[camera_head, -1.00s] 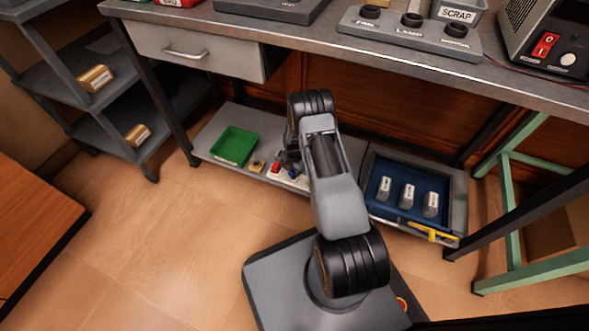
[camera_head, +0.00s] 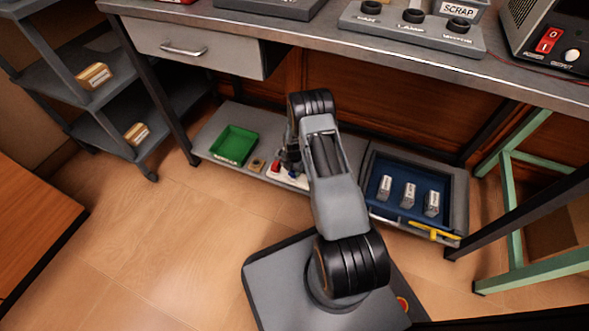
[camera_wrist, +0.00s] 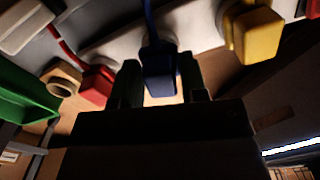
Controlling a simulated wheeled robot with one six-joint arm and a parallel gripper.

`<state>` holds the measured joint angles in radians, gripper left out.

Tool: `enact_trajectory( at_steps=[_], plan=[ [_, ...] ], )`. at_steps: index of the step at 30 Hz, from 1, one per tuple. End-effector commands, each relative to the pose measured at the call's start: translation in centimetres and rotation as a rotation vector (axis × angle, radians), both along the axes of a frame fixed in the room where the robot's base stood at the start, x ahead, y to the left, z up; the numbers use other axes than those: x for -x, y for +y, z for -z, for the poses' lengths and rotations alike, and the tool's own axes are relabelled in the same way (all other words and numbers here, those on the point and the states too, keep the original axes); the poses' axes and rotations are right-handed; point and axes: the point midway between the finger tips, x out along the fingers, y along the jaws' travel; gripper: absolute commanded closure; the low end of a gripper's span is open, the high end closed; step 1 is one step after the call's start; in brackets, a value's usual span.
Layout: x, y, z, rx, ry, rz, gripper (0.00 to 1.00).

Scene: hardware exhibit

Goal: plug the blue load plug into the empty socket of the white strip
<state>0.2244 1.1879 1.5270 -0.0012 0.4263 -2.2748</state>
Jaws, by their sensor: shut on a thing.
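The blue load plug (camera_wrist: 158,72) is between the two dark fingers of my gripper (camera_wrist: 160,78) in the wrist view, with its blue cord running up. My gripper is shut on it. The white strip (camera_wrist: 110,42) lies just behind the plug. A red plug (camera_wrist: 97,86) is at the strip on the left and a yellow plug (camera_wrist: 258,38) on the right. I cannot tell whether the blue plug is in a socket or only in front of one. In the head view the strip (camera_head: 301,184) is on the low shelf, partly hidden by my arm.
A blue-lined tray (camera_head: 384,210) with several labelled pieces and a yellow-handled tool (camera_head: 432,232) is on the right. The workbench top (camera_head: 330,48) overhangs the shelf.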

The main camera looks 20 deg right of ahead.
Motion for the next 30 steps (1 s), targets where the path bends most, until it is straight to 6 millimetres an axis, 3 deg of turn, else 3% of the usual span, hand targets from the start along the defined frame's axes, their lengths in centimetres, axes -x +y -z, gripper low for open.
enact_trajectory(
  at_steps=[30],
  plan=[
    [-0.01,0.00,0.46,0.000,0.000,0.000,0.84]
  ],
)
